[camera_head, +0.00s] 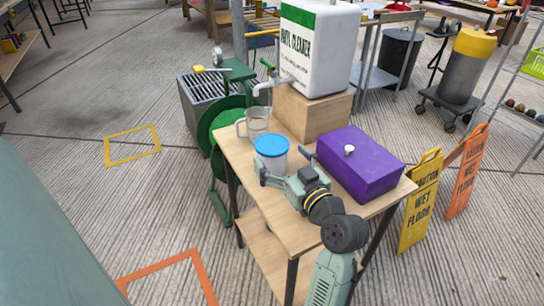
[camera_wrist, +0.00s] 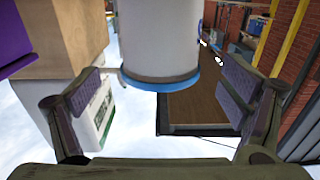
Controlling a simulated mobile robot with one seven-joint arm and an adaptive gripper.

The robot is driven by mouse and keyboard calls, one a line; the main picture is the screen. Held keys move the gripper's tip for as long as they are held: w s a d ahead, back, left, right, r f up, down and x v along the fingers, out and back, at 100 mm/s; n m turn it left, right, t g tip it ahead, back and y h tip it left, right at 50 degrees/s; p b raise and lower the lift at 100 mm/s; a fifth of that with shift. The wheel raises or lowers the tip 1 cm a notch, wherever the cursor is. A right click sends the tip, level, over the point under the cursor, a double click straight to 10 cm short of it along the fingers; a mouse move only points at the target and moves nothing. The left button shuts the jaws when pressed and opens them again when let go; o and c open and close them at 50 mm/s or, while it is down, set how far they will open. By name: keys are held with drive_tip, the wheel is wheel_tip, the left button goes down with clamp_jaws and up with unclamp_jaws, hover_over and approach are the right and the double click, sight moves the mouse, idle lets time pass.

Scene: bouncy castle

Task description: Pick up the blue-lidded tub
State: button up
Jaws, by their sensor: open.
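The blue-lidded tub (camera_head: 271,146) stands upright on the small wooden table, with a pale body under its blue lid. My gripper (camera_head: 284,165) is open and empty at the tub's near right side, its fingers pointing toward it. In the wrist view, which looks upside down, the tub's white body (camera_wrist: 158,38) and blue lid rim are centred in the gap between my open fingers (camera_wrist: 158,92). I see no finger pressed on it. How far the fingertips reach around it is hard to tell.
On the table (camera_head: 232,160), a clear jug (camera_head: 258,122) stands just behind the tub, and a purple box (camera_head: 358,162) lies to the right. A white cleaner container (camera_head: 318,50) sits on a wooden block (camera_head: 311,110) behind. A green hose reel (camera_head: 212,125) is at the left.

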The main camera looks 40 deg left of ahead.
sight(272, 144)
drive_tip(key=x, duration=0.4)
drive_tip(key=shift+w+a+p, duration=0.1)
drive_tip(key=shift+a+p, duration=0.25)
drive_tip(key=shift+p, duration=0.05)
drive_tip(key=c, duration=1.4)
